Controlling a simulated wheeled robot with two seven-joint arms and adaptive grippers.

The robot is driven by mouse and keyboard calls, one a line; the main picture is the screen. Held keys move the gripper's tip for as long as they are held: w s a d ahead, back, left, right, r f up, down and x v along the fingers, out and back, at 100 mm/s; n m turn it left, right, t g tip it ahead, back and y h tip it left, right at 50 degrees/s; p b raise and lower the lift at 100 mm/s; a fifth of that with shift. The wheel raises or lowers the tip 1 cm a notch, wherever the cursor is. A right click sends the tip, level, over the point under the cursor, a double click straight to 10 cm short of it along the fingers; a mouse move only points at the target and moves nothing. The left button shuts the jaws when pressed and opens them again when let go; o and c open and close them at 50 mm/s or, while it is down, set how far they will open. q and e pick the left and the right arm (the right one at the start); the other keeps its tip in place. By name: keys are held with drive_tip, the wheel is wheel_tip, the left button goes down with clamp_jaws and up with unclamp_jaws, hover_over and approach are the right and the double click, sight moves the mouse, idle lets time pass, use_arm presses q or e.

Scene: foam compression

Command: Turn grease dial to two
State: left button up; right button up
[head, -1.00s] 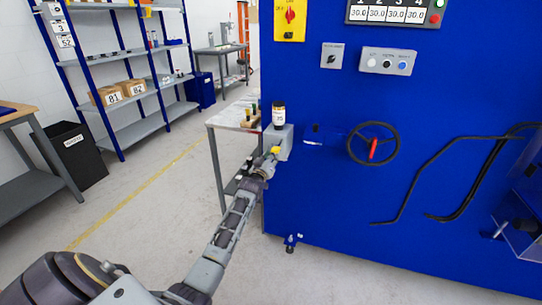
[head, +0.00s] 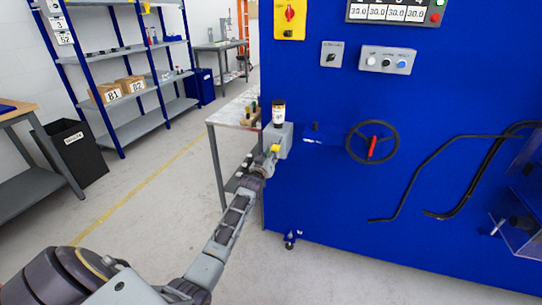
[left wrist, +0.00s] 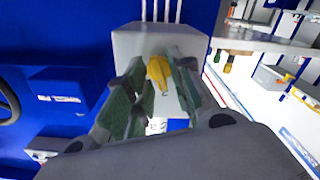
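The grease dial (left wrist: 159,73) is a yellow knob on the front of a small grey box (left wrist: 125,45) at the machine's side. In the head view the yellow dial (head: 275,149) shows at the tip of my left gripper (head: 270,155). In the left wrist view the two green-padded fingers of my left gripper (left wrist: 160,82) stand close on either side of the dial and look shut on it. The dial's long part lies nearly upright in that view, slightly tilted. My right gripper is not in view.
The blue machine (head: 340,200) fills the right, with a black handwheel (head: 351,150) and hoses. A grey table (head: 228,114) stands just behind.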

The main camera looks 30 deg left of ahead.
use_arm(q)
drive_tip(key=shift+o, duration=0.7)
drive_tip(key=shift+s+d, duration=0.1)
drive_tip(key=shift+s, duration=0.1)
drive_tip(key=v, duration=1.1)
drive_tip(key=shift+s, duration=0.3)
drive_tip(key=shift+f, duration=0.1)
idle(0.5)
